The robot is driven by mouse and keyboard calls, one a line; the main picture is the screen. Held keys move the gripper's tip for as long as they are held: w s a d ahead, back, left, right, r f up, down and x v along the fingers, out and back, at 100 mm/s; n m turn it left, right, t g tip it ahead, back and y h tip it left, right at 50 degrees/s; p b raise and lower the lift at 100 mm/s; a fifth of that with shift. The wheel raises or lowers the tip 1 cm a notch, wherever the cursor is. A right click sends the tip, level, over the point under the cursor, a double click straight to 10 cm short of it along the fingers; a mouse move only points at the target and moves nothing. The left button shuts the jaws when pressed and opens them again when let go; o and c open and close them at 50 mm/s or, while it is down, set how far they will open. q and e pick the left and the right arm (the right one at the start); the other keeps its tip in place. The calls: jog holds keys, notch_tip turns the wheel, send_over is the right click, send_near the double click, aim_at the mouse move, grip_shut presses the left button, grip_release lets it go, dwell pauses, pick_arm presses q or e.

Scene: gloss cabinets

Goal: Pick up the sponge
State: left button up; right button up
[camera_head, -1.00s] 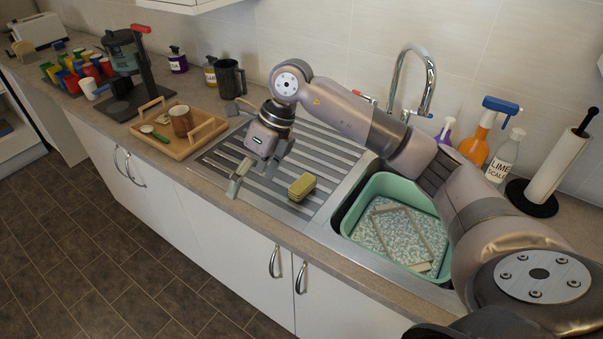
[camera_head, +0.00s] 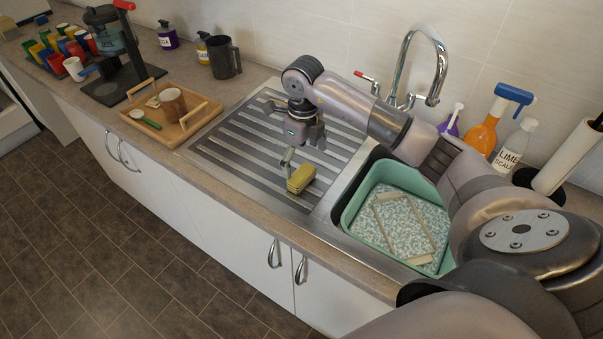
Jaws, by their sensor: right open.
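The sponge (camera_head: 301,178) is yellow with a darker side. It lies on the ribbed steel draining board (camera_head: 235,150), close to the edge of the sink. My right gripper (camera_head: 302,157) points down just behind and above the sponge. One finger shows at the sponge's left end. The gripper is open, and I cannot tell whether it touches the sponge. My left gripper is not in view.
A green basin (camera_head: 362,222) sits in the sink right of the sponge. The tap (camera_head: 440,70) stands behind it. Spray bottles (camera_head: 487,128) stand at the back right.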

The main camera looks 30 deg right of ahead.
jog(key=shift+s+a+f, duration=0.15)
jog(key=shift+a+f, duration=0.05)
jog(key=shift+f, duration=0.2)
notch_tip(320, 180, down, 5)
jog(key=p, duration=0.2)
jog(key=shift+r+p, duration=0.2)
jog(key=shift+p, duration=0.2)
jog(key=shift+a+f, duration=0.1)
jog(key=shift+f, duration=0.15)
jog(key=shift+c, duration=0.3)
jog(key=c, duration=1)
jog(key=shift+r, duration=0.1)
notch_tip(320, 180, up, 14)
jog(key=b, duration=0.4)
notch_tip(320, 180, up, 6)
send_over(301, 173)
jog(key=shift+p, duration=0.3)
